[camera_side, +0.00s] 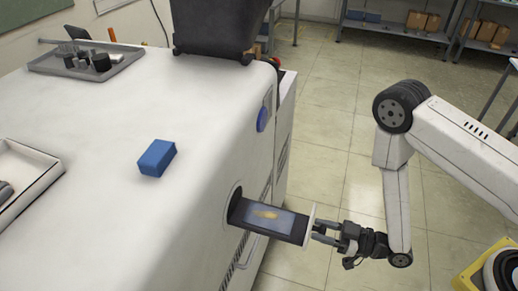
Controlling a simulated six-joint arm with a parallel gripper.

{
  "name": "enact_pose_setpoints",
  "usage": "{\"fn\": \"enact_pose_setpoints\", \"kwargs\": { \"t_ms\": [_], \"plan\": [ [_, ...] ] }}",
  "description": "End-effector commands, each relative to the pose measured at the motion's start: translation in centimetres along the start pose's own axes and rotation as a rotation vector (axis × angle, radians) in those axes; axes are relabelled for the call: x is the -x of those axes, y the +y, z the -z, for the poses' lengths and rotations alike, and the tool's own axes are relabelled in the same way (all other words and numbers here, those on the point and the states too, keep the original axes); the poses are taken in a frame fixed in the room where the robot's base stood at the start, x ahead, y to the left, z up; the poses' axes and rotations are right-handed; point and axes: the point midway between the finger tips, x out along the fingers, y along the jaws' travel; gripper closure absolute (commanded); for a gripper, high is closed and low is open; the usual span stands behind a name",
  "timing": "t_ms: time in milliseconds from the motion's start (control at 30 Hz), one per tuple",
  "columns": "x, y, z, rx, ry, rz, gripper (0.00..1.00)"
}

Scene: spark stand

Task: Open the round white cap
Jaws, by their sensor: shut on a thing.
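The round white cap (311,225) is seen nearly edge-on at the right end of a dark slide (292,231). The slide sticks out of a round opening (235,203) in the side of the white machine (205,235), and a pale panel with a tan patch lies on it. The cap stands clear of the machine's wall. My gripper (319,233) is at the cap's outer face, shut on the cap. The exact grip point on the cap is too small to make out.
A blue block (157,158) lies on the machine's top. A grey tray (85,64) with dark parts is at the back left, and a white open box (45,185) is at the left edge. Tiled floor (335,130) lies open right of the machine.

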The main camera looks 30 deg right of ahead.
Motion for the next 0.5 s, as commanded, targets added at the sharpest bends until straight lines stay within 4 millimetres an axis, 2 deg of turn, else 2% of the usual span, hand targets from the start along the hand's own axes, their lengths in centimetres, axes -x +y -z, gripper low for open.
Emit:
{"fn": "enact_pose_setpoints", "kwargs": {
  "t_ms": [200, 500],
  "plan": [
    [2.0, 0.0, 0.0, -0.002, -0.001, -0.001, 1.0],
    [2.5, 0.0, 0.0, 0.001, 0.001, 0.002, 1.0]
  ]
}}
